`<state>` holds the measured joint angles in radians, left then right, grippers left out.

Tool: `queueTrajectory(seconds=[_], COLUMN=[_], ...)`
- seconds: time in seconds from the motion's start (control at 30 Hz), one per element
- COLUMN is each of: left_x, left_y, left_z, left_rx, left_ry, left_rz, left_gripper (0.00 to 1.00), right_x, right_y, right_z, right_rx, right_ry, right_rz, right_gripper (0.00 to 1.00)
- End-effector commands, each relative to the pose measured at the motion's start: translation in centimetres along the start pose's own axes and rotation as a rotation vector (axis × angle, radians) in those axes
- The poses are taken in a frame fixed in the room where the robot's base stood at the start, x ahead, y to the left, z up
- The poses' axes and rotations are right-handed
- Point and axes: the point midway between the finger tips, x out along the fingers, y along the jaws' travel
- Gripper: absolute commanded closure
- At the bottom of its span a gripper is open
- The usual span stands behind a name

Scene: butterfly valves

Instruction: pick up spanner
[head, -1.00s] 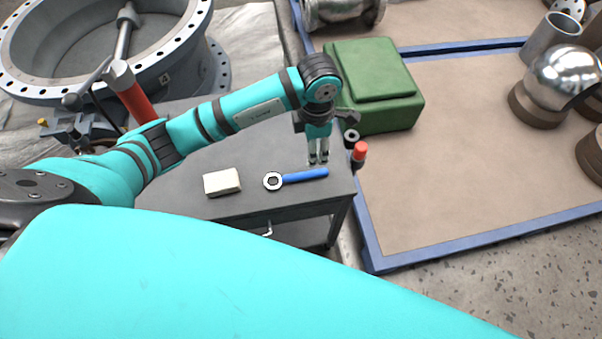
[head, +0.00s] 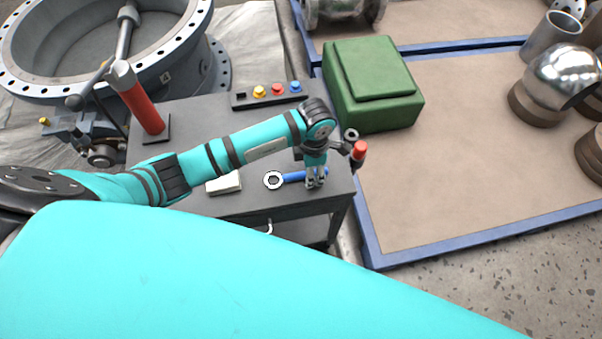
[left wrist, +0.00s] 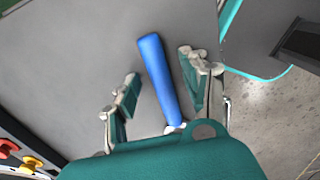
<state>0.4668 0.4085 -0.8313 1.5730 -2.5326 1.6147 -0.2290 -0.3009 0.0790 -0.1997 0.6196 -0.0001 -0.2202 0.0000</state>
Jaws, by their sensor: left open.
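The spanner (head: 291,177) lies on the grey table, with a blue handle pointing right and a pale ring end at the left in the head view. My left gripper (head: 316,184) is open over the right part of the blue handle. In the left wrist view, the spanner's blue handle (left wrist: 158,75) runs between the two spread fingers of my left gripper (left wrist: 157,85), with a gap on each side. The ring end is hidden there behind the gripper body. I cannot tell the exact height of the fingertips above the table. My right gripper does not show.
A pale block (head: 224,184) lies left of the spanner on the grey table (head: 190,135). A button strip (head: 270,93) and a red cylinder (head: 143,108) stand behind. A red-topped item (head: 359,151) is close right of my gripper, before a green box (head: 372,85).

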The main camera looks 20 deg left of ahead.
Motion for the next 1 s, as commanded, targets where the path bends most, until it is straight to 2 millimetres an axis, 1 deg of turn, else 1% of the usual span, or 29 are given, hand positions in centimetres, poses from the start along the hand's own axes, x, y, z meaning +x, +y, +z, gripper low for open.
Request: queueTrajectory(seconds=[0.03, 0.3, 0.4, 0.87, 1.0], left_x=[-0.02, -0.05, -0.06, -0.14, -0.59], left_y=[0.01, 0.01, 0.02, 0.05, 0.1], left_z=[0.01, 0.02, 0.02, 0.05, 0.09], left_rx=[0.0, 0.0, 0.0, 0.0, 0.0], left_ry=[0.0, 0.0, 0.0, -0.001, -0.003], left_rz=[0.0, 0.0, 0.0, 0.001, 0.002], left_gripper=[0.53, 0.89, 1.0, 1.0, 1.0], right_x=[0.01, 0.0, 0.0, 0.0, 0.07], right_y=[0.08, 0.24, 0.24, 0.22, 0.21], right_z=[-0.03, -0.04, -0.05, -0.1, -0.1], right_rx=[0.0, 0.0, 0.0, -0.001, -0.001], right_ry=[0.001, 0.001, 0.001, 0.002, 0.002], right_rz=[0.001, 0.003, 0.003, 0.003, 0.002], right_gripper=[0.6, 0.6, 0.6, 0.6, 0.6])
